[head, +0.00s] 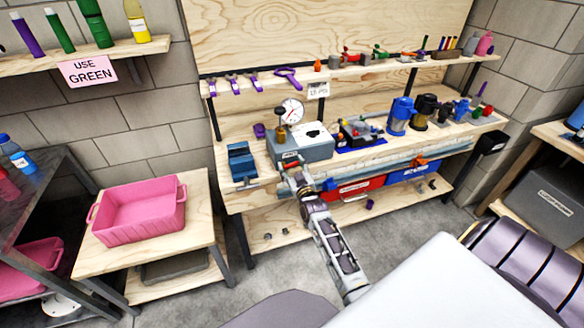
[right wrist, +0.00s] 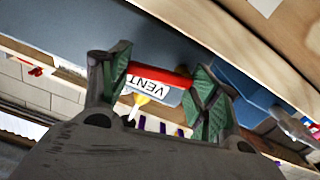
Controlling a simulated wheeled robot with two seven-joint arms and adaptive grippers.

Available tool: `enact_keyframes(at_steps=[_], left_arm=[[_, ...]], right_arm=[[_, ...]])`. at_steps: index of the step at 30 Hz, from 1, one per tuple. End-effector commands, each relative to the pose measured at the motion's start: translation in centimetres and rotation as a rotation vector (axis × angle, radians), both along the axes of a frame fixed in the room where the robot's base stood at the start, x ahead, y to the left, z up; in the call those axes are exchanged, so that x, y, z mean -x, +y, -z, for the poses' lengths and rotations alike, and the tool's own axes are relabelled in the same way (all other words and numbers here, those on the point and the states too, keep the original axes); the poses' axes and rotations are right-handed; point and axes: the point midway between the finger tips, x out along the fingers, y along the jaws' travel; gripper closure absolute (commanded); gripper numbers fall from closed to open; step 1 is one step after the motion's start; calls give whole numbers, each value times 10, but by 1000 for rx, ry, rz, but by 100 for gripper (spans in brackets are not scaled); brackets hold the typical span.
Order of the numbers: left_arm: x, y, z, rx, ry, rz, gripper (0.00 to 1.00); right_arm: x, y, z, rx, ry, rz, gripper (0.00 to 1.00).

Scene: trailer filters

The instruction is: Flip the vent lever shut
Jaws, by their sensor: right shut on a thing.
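The vent lever (right wrist: 160,77) is a red bar in the right wrist view, lying between the two green-padded fingers of my right gripper (right wrist: 165,85). The gripper is shut on it. A white label (right wrist: 148,91) reading VENT shows upside down just behind the lever. A round dial gauge (head: 292,109) and a brass-coloured fitting (head: 281,133) stand on the box. My left gripper is not in view.
A blue vise (head: 242,161) stands left of the box. A blue tray (head: 358,141) and blue and black canisters (head: 401,116) are to its right. Red (head: 352,188) and blue bins (head: 412,170) sit below the bench top. A pink tub (head: 140,212) is on the left table.

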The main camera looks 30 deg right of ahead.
Motion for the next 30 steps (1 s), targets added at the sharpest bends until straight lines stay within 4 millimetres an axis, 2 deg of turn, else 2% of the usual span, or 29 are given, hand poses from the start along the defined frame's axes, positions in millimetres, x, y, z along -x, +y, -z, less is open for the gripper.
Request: enact_keyframes(at_steps=[3, 8, 13, 22, 23, 27, 30], left_arm=[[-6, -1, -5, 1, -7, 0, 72], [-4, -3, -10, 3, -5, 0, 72], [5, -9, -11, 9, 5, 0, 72], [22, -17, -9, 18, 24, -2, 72], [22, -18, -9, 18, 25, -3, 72], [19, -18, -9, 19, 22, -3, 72], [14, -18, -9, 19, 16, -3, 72]], right_arm=[[0, 0, 1, -46, -8, 0, 62], [0, -1, 3, -138, -32, -1, 62], [0, -1, 6, -203, -47, -1, 62], [0, -1, 6, -213, -50, -1, 62], [0, -1, 6, -213, -50, -1, 37], [0, -1, 6, -213, -50, 0, 19], [0, -1, 6, -212, -50, 0, 16]])
